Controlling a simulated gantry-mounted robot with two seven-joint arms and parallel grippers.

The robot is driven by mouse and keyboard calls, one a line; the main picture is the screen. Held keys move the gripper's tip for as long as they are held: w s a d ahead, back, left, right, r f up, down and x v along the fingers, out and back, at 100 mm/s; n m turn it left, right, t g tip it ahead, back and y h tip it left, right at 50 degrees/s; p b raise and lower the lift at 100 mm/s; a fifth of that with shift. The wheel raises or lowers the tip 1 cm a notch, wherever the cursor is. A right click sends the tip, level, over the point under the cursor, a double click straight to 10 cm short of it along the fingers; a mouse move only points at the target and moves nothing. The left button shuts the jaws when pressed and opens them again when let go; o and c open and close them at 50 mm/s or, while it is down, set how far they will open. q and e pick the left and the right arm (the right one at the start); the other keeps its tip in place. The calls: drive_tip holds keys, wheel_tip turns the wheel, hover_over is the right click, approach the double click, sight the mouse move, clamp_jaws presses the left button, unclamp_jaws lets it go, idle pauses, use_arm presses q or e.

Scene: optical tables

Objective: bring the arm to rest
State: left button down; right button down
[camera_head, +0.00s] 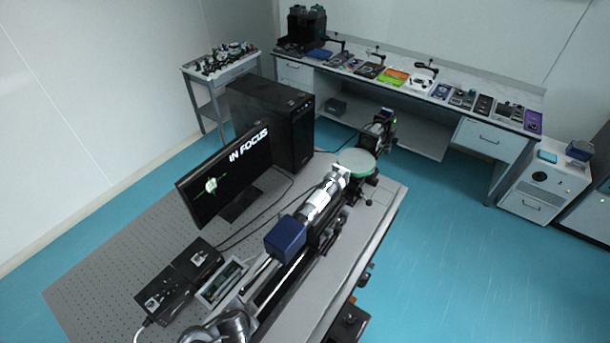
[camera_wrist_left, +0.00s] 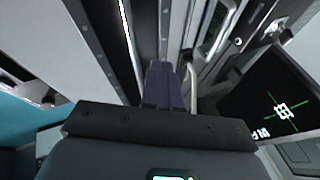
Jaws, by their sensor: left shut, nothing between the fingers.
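My left gripper (camera_wrist_left: 165,70) shows in the left wrist view with its two dark fingers together and nothing between them. The monitor, rail and bench edges appear around it there, and I see no contact with them. In the head view a silver link of my arm (camera_head: 228,327) shows at the bottom edge, near the front end of the optical table; I cannot make out the gripper there. My right gripper is in neither view.
The optical table (camera_head: 110,268) bears a monitor (camera_head: 228,175) reading "IN FOCUS", a black computer tower (camera_head: 285,130), a blue box (camera_head: 285,238) with a silver barrel (camera_head: 322,200) on a rail, a round pale-green disc (camera_head: 356,162) and dark control boxes (camera_head: 165,294). Blue floor (camera_head: 460,250) is clear at right.

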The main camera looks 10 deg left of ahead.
use_arm(q)
drive_tip(key=s+d+r+n+h, duration=0.1)
drive_tip(key=s+d+r, duration=0.3)
drive_tip(key=d+r, duration=0.15)
drive_tip(key=s+a+r+n+g+p, duration=0.2)
drive_tip(key=s+a+r+n, duration=0.3)
drive_tip(key=s+r, duration=0.5)
drive_tip(key=shift+s+a+h, duration=0.2)
drive_tip(key=shift+s+h, duration=0.2)
drive_tip(key=shift+s, duration=0.8)
